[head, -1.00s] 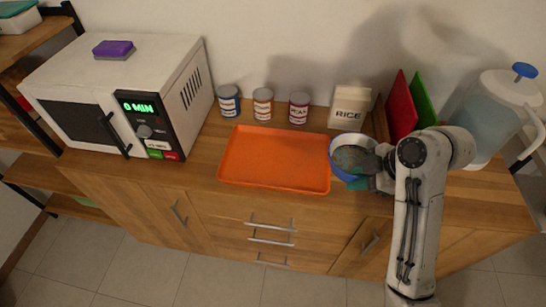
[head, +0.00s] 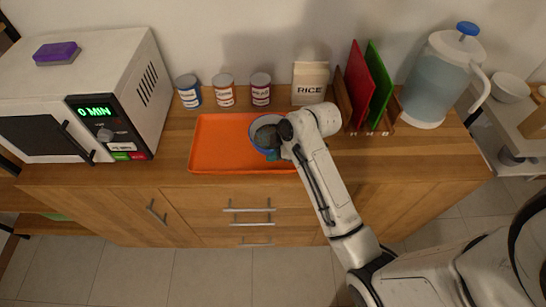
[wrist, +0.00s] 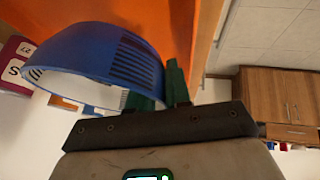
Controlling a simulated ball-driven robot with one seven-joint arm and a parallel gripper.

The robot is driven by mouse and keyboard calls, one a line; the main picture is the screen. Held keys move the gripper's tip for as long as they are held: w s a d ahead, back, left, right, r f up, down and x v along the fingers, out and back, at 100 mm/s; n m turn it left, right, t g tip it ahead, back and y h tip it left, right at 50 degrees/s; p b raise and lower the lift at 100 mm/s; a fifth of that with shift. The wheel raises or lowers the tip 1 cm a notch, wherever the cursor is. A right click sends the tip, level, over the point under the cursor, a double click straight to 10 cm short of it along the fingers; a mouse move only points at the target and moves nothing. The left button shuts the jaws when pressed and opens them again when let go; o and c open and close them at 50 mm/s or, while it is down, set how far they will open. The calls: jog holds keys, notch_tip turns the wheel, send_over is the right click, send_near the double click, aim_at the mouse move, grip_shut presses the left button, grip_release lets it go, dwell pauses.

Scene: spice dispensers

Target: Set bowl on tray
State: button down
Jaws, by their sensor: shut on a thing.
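The blue bowl (head: 264,133), pale inside, is at the right part of the orange tray (head: 222,150) in the head view. My gripper (head: 284,146) is shut on the bowl's right side; my wrist hides part of that side. In the wrist view the green fingers of my gripper (wrist: 160,95) pinch the rim of the blue bowl (wrist: 100,62), and the orange tray (wrist: 180,30) is close by. I cannot tell whether the bowl touches the tray or hangs just above it. The tray lies flat on the wooden counter.
Several containers line the wall: a blue-labelled can (head: 188,90), two more cans (head: 224,90) (head: 260,90), and a rice box (head: 309,83). A microwave (head: 90,100) stands left. Red (head: 357,85) and green boards (head: 379,85) and a water jug (head: 440,75) stand right. The tray's left part is clear.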

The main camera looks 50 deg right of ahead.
jog(key=shift+w+f+p, duration=0.15)
jog(key=shift+f+p, duration=0.25)
jog(key=shift+f, duration=1.25)
jog(key=shift+f, duration=0.15)
jog(key=c, duration=1.3)
grip_release()
jog(key=shift+c, duration=0.2)
jog(key=v, duration=1.1)
jog(key=s+a+f+m+g+h, duration=0.1)
jog(key=s+a+f+m+g, duration=0.1)
jog(key=s+a, duration=0.4)
jog(key=s+a+f+m+g, duration=0.3)
jog(key=s+a+f+m, duration=0.2)
jog(key=s+a+m, duration=0.2)
jog(key=shift+s+f+h, duration=0.25)
jog(key=shift+s+h, duration=0.15)
jog(key=shift+s, duration=0.45)
